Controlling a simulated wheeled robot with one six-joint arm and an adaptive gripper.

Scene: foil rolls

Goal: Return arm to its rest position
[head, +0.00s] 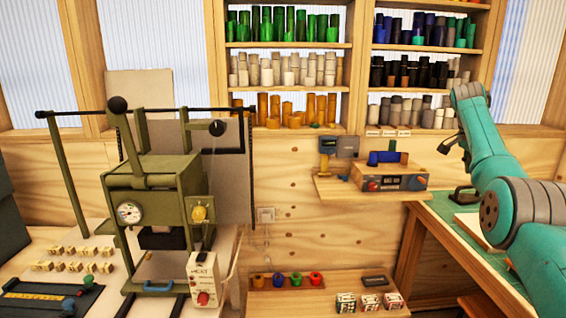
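My teal arm with grey joint bands reaches in from the right edge, bent over the green-topped bench. My gripper (447,170) is dark and small in the head view, at the left side of the arm. It is to the right of the small wall shelf and in front of the wooden wall. Its two dark fingers look spread apart, with nothing visible between them. Part of the gripper is hidden behind the arm's wrist.
Foil rolls fill the wall shelves (357,65). A small wall shelf (322,187) holds devices. A green press (155,190) stands left. A low wooden shelf (330,309) holds coloured rolls and small boxes. The green-topped bench (440,215) lies beneath my arm.

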